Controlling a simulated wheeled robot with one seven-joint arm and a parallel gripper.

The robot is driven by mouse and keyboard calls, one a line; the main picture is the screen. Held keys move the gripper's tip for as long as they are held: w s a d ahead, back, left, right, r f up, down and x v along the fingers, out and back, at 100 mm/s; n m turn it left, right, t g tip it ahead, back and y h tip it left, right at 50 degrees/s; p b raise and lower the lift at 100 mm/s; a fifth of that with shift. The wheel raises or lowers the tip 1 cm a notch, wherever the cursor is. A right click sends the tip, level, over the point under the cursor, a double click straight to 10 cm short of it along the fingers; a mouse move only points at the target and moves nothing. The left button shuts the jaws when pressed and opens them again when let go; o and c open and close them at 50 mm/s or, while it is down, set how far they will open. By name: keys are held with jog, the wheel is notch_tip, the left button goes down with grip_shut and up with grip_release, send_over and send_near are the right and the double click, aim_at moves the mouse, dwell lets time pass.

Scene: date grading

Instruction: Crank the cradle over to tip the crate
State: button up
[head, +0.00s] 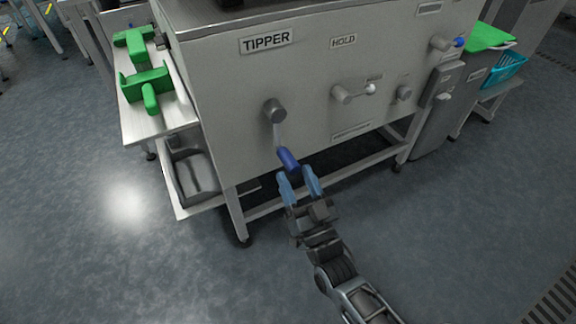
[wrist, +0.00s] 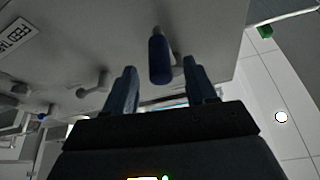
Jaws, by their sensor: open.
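The tipper (head: 225,95) is a grey cabinet on a white frame. Its crank has a grey hub (head: 274,110) on the front panel and a blue handle (head: 289,160) hanging down and slightly right of the hub. My gripper (head: 299,178) is open, its two blue fingers just below the handle's end. In the wrist view the blue handle (wrist: 159,58) stands between and beyond the open fingertips (wrist: 160,68); I cannot tell whether they touch it. The cradle and crate are not clearly in view; only a dark edge shows on top of the cabinet.
Right of the crank are a HOLD label (head: 343,42), a white-tipped lever (head: 355,92) and a knob (head: 403,93). A blue-tipped lever (head: 449,43) sits further right. Green fixtures (head: 148,82) stand on the left side table (head: 172,124). The floor in front is clear.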

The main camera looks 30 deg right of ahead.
aim_at(289, 160)
jog(key=shift+b+x, duration=0.35)
jog(key=shift+x, duration=2.15)
grip_shut()
